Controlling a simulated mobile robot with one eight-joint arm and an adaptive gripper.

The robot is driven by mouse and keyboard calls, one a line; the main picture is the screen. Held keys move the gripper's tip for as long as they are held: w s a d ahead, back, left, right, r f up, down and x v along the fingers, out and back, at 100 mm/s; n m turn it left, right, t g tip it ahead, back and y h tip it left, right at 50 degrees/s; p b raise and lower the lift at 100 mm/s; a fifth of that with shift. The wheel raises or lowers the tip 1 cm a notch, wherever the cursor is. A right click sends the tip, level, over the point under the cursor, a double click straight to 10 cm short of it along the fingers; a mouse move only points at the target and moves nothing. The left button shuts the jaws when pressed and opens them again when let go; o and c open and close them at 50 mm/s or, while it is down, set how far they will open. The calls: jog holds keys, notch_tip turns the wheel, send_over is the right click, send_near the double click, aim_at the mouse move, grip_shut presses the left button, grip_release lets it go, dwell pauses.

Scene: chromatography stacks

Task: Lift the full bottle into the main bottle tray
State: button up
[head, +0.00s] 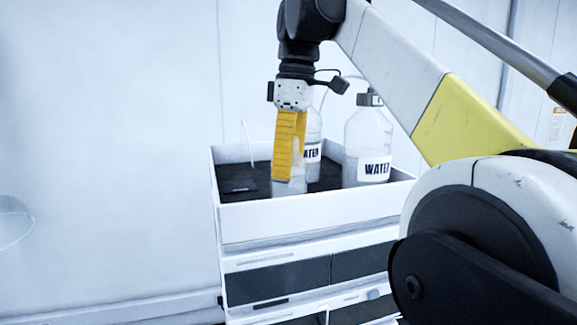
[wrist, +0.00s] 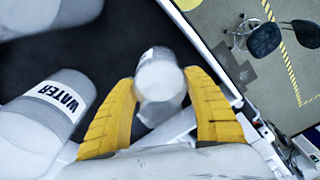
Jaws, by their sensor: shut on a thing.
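My gripper (head: 289,178) points down over the white tray (head: 320,216) on top of the stack. Its yellow fingers also show in the wrist view (wrist: 161,82), one on each side of a clear, pale bottle (wrist: 160,88), and they are shut on it. In the head view the lower part of this held bottle (head: 289,187) shows below the fingers, just inside the front wall of the tray. Whether its base touches the dark tray floor cannot be told.
A large bottle labelled WATER (head: 366,142) stands in the tray at right. Another WATER bottle (head: 313,150) is just behind my gripper. The dark floor at the tray's left is mostly free, with a thin tube (head: 246,140) rising there. Instrument modules (head: 280,280) are stacked below.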

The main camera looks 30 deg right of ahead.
jog(key=shift+f+b, duration=0.35)
jog(key=shift+f, duration=0.2)
jog(key=o, duration=1.5)
jog(key=r, duration=0.7)
jog(key=shift+s+d, duration=0.15)
jog(key=shift+d, duration=0.05)
jog(key=shift+s+r, duration=0.1)
jog(key=shift+r, duration=0.15)
